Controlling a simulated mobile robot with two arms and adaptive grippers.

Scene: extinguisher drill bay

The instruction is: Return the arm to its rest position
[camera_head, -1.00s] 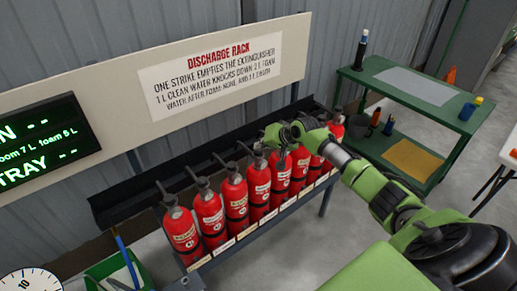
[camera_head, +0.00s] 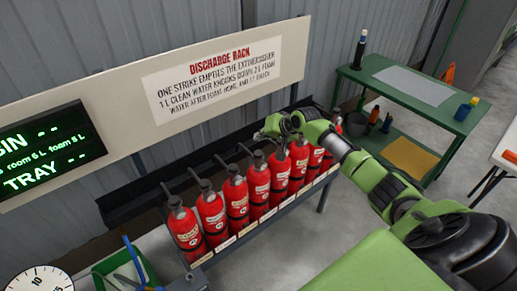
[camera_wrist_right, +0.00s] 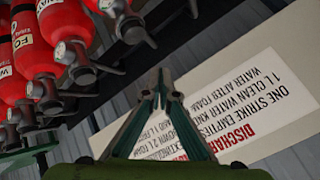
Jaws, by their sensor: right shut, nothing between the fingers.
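My right arm (camera_head: 385,190) comes in from the right in the head view. Its green right gripper (camera_head: 262,136) is above the extinguisher rack, over the tops of the extinguishers towards the right of the row. In the right wrist view the gripper (camera_wrist_right: 161,95) has its fingertips together, with nothing between them. The red extinguishers (camera_head: 212,215) stand upright in a row; the arm partly hides those towards the right end. In the wrist view, extinguishers (camera_wrist_right: 62,28) show at upper left, apart from the fingers. My left gripper is not in view.
The discharge rack sign (camera_head: 215,80) stands behind the row. A lit display (camera_head: 50,150) is at left. A green table (camera_head: 440,115) with bottles and mats stands at right. A green tray (camera_head: 110,275) and a dial (camera_head: 40,282) are at lower left.

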